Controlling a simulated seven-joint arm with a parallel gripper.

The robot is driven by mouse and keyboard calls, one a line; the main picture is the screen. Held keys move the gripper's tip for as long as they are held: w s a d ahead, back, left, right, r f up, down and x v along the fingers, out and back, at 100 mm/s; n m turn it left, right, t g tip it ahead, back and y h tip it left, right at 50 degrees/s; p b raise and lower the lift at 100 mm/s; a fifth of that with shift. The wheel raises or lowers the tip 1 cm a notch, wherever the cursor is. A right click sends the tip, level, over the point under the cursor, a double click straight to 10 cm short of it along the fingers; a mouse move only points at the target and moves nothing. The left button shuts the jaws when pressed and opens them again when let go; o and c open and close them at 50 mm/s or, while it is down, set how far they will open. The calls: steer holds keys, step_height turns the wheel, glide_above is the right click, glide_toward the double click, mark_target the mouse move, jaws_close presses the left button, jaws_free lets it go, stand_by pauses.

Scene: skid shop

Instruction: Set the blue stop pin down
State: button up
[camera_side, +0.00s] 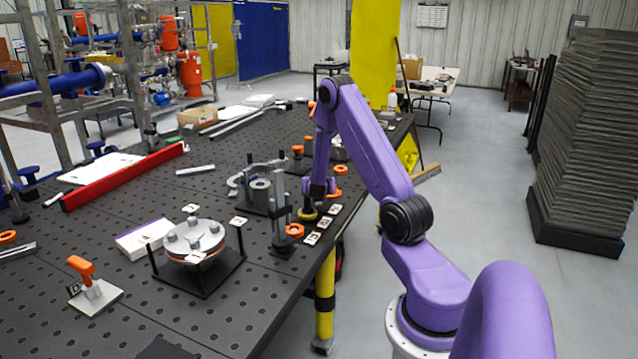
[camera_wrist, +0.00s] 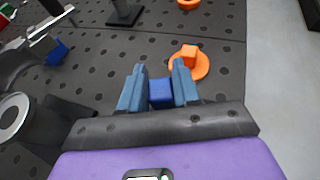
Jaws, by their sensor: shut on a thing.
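My gripper (camera_wrist: 159,72) has its two grey-blue fingers closed on the blue stop pin (camera_wrist: 161,93), whose blue block shows between them in the wrist view. The pin's lower end is hidden, so I cannot tell whether it touches the bench. In the side view my gripper (camera_side: 318,188) points down low over the black perforated bench (camera_side: 215,215), near its right edge. The pin cannot be made out there.
An orange piece with a round base (camera_wrist: 190,64) stands just right of the fingers in the wrist view. In the side view, a grey fixture (camera_side: 259,192), a dark upright post (camera_side: 280,222) and white tag cards (camera_side: 324,222) are close by. Floor lies beyond the bench edge.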

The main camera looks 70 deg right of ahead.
steer(key=shift+f, duration=0.25)
steer(key=o, duration=1.1)
steer(key=shift+c, duration=0.2)
steer(key=shift+r, duration=0.1)
steer(key=shift+r, duration=0.6)
steer(key=v, duration=1.2)
